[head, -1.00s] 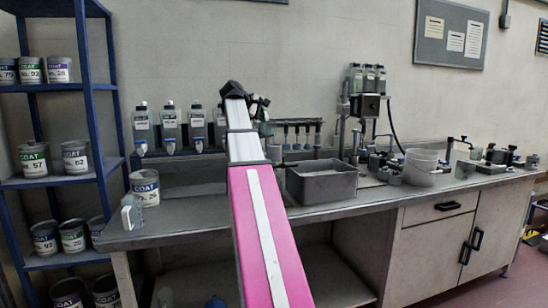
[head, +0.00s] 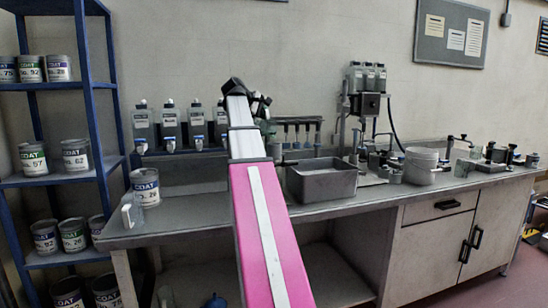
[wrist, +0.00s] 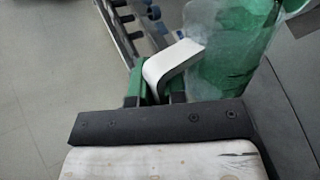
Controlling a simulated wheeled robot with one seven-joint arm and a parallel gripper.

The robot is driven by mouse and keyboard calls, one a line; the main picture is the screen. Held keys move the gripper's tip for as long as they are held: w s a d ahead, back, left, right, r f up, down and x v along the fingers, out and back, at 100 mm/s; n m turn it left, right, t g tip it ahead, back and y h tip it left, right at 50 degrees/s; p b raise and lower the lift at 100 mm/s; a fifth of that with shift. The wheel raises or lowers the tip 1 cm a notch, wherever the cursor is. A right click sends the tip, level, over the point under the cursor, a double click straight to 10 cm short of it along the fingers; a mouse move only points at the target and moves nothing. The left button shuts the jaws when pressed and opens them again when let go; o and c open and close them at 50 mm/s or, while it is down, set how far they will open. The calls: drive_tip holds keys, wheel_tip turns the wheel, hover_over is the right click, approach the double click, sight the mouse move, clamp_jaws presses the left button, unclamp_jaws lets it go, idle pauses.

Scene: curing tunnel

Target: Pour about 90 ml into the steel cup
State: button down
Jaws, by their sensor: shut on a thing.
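In the wrist view my gripper (wrist: 160,88), with green fingers, is shut on the pale handle (wrist: 172,62) of a clear, green-tinted vessel (wrist: 228,45). The vessel is cut off by the top of the picture, and its liquid level cannot be told. In the head view my pink and white arm reaches over the bench, and its far end and the held vessel are mostly hidden behind it. A small grey cup (head: 395,177) stands on the bench near the dispenser. I cannot tell for sure whether it is the steel cup.
A clear jug (head: 132,212) stands at the bench's left end beside a paint can (head: 145,187). A grey basin (head: 320,181), a white bucket (head: 421,166) and a dispenser (head: 368,105) stand further right. Several bottles (head: 168,126) line the back. The bench's front left is clear.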

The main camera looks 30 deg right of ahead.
sight(255, 121)
drive_tip(key=shift+s+d+r, duration=0.1)
idle(0.3)
drive_tip(key=shift+n+g+h, duration=0.3)
drive_tip(key=shift+n+g, duration=0.4)
drive_tip(key=shift+g, duration=0.1)
drive_tip(key=w+f, duration=0.1)
drive_tip(key=w+a+f, duration=0.1)
drive_tip(key=w, duration=0.1)
drive_tip(key=shift+w+a, duration=0.1)
drive_tip(key=shift+w, duration=0.1)
drive_tip(key=shift+f, duration=0.15)
drive_tip(key=shift+w+a+f+n+g+h+b, duration=0.25)
drive_tip(key=shift+w+f+n+g+h+b, duration=0.15)
drive_tip(key=shift+w+f+n+g, duration=0.3)
drive_tip(key=shift+w+a+f+n+g+h+b, duration=0.95)
drive_tip(key=shift+w+f+n+g+h+b, duration=0.45)
drive_tip(key=shift+w+f+n, duration=1.35)
drive_tip(key=shift+w+a+r+n+g+h+b, duration=0.25)
drive_tip(key=shift+w+r+n+h+b, duration=0.25)
drive_tip(key=shift+r, duration=0.2)
drive_tip(key=shift+w+a+r+n+g+h+b, duration=0.2)
drive_tip(key=shift+w+r+n+h+b, duration=0.25)
drive_tip(key=shift+r+h, duration=0.2)
